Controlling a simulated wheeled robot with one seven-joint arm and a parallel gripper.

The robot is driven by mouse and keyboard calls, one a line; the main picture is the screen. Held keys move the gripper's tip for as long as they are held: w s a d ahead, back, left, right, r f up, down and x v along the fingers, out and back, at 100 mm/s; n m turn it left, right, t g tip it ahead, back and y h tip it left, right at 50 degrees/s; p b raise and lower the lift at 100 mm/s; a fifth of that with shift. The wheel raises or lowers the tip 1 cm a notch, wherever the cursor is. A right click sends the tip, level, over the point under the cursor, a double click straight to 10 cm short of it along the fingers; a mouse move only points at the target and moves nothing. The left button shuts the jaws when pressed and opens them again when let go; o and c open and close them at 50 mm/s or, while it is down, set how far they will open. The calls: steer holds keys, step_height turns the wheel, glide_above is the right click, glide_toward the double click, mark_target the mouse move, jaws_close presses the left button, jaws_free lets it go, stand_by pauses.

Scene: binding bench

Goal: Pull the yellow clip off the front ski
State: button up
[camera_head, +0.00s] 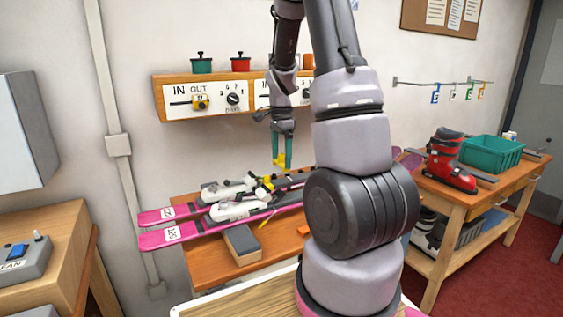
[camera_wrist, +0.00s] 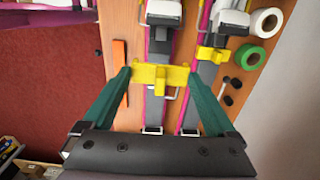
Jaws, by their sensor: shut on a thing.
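My gripper (camera_head: 282,161) has teal fingers and is shut on a yellow clip, held between the fingertips (camera_wrist: 160,77). In the head view, the gripper and clip are up in the air above the skis, apart from the front ski (camera_head: 178,234). In the wrist view the clip (camera_wrist: 160,84) lies across the line of sight to that ski (camera_wrist: 154,112), looking larger than the other clip. A second yellow clip (camera_wrist: 213,53) sits on the rear ski (camera_wrist: 191,100); it also shows in the head view (camera_head: 267,183). Both skis are pink-edged and lie side by side.
The skis lie over an orange-brown bench (camera_head: 200,268) with a grey-topped block (camera_head: 241,243). White and green tape rolls (camera_wrist: 249,56) and an orange strip (camera_wrist: 120,72) lie beside them. A wall panel (camera_head: 216,96) is behind; a red boot (camera_head: 449,163) and teal crate (camera_head: 492,152) stand right.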

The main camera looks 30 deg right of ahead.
steer(key=shift+r, duration=1.7)
